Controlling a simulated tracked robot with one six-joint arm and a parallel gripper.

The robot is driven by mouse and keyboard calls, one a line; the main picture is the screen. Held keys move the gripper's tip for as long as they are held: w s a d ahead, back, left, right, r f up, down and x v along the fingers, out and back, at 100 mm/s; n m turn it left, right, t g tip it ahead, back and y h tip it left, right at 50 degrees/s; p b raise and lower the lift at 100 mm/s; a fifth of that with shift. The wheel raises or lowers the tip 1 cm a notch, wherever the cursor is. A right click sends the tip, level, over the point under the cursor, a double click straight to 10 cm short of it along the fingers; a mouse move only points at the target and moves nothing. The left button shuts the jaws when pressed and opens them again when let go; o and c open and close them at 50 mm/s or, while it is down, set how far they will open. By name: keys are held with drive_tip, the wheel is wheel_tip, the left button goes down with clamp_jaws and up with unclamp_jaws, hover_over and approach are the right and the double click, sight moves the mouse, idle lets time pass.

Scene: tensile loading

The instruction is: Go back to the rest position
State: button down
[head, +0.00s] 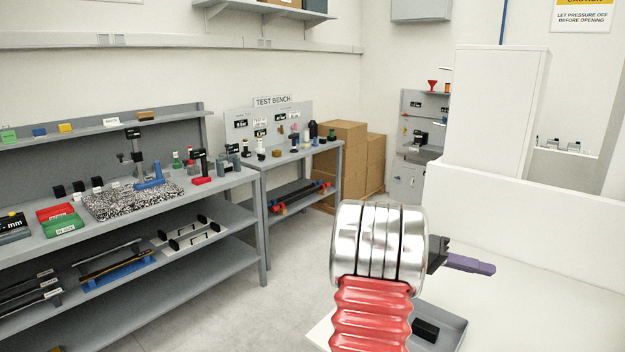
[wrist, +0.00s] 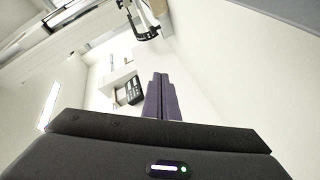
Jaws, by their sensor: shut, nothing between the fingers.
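My gripper (head: 470,263) shows in the head view at the lower right, behind my red and silver arm, with its dark purple fingers pointing right. In the wrist view the two purple fingers (wrist: 161,95) lie side by side, pressed together, with nothing between them. The gripper is held in free air in front of a white surface and touches nothing that I can see. My own arm hides part of the gripper's base in the head view.
A grey workbench (head: 225,187) with tools and bins stands at the left. The test bench (head: 301,153) stands behind it, beside cardboard boxes (head: 343,134). A white half-wall (head: 530,220) is at the right. A grey tray (head: 452,330) lies below my arm. The floor between is clear.

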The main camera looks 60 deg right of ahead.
drive_tip(key=w+a+n+t+h, duration=0.1)
drive_tip(key=w+a+n+t, duration=1.05)
drive_tip(key=w+a, duration=1.65)
drive_tip(key=w+a+f+n+t+y, duration=0.1)
drive_tip(key=a+n+t+y, duration=0.2)
drive_tip(key=a, duration=1.4)
drive_tip(key=w+a+f+n+t+y, duration=0.1)
drive_tip(key=a+n+t+y, duration=0.2)
drive_tip(key=a, duration=1.4)
drive_tip(key=n+t, duration=0.3)
drive_tip(key=shift+w+a+t, duration=0.15)
drive_tip(key=shift+w+t, duration=0.1)
drive_tip(key=shift+t, duration=0.1)
